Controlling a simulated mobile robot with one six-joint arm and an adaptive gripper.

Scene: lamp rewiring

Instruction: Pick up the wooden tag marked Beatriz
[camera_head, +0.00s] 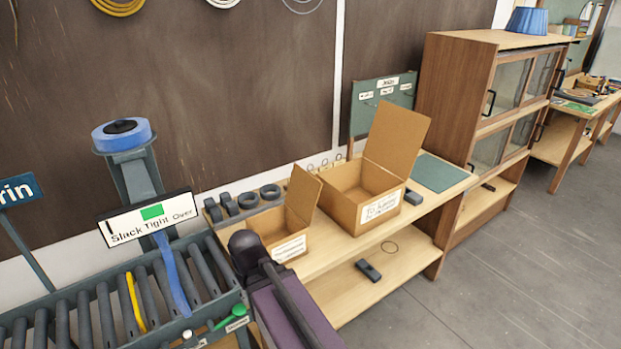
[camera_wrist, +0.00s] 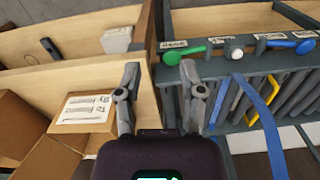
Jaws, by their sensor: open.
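I cannot make out a wooden tag marked Beatriz in either view. Small pale labels (camera_head: 386,91) on a green board (camera_head: 370,118) against the back wall are too small to read fully. My gripper (camera_wrist: 160,75) shows in the wrist view, with its two fingers spread apart and nothing between them. It is above the gap between the wooden bench with the cardboard boxes and the roller conveyor. My gripper's fingers cannot be made out in the head view.
A large open cardboard box (camera_head: 345,205) and a smaller one (camera_head: 262,226) stand on the bench. A glass-fronted cabinet (camera_head: 450,110) stands right; floor (camera_head: 520,270) there is clear.

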